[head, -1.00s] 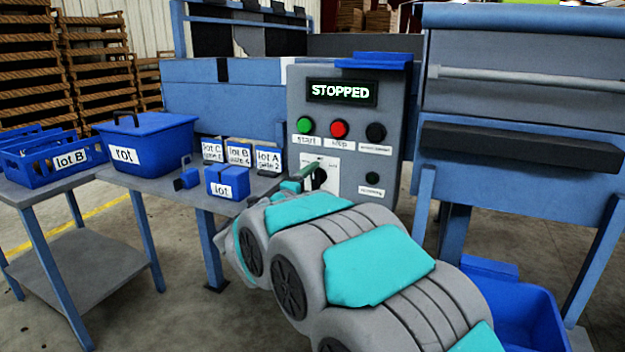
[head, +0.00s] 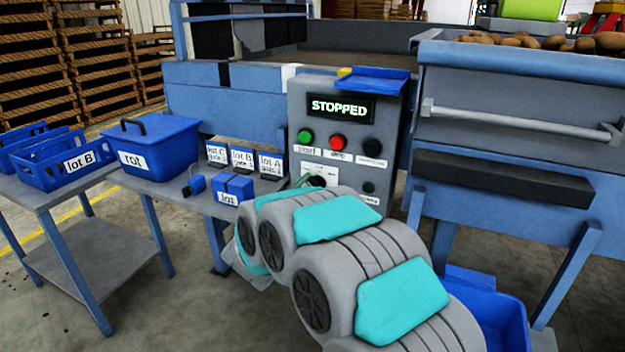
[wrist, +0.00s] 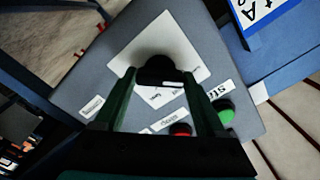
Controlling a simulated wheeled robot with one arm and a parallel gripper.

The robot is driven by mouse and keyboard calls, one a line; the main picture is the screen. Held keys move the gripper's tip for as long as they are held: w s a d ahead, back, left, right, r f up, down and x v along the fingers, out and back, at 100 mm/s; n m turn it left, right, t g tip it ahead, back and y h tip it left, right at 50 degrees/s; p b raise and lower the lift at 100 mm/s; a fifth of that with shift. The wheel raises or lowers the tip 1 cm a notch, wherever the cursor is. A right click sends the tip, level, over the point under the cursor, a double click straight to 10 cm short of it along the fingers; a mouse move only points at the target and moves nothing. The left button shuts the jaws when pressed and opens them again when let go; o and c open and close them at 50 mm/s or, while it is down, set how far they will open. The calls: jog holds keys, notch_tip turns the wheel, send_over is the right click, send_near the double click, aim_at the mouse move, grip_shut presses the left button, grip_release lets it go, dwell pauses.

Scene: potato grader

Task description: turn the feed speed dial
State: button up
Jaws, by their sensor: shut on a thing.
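The grey control panel (head: 300,105) stands in the middle of the head view, and its display (head: 340,107) reads STOPPED. The dial (head: 318,181) is a dark knob on a white plate low on the panel, partly hidden behind my arm. In the wrist view the black dial (wrist: 158,62) sits between the two green fingers of my gripper (wrist: 159,76), which is shut on it. The dial's pointer and scale cannot be read clearly.
Green (head: 305,136) and red (head: 338,142) buttons sit above the dial, with a black knob (head: 374,145) to their right. A table at left holds the rot bin (head: 160,150) and lot cards. A blue crate (head: 490,305) stands low at right.

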jog(key=shift+n+p, duration=0.45)
jog(key=shift+n, duration=0.05)
jog(key=o, duration=1.3)
jog(key=shift+b+v, duration=0.4)
jog(key=shift+v, duration=3.55)
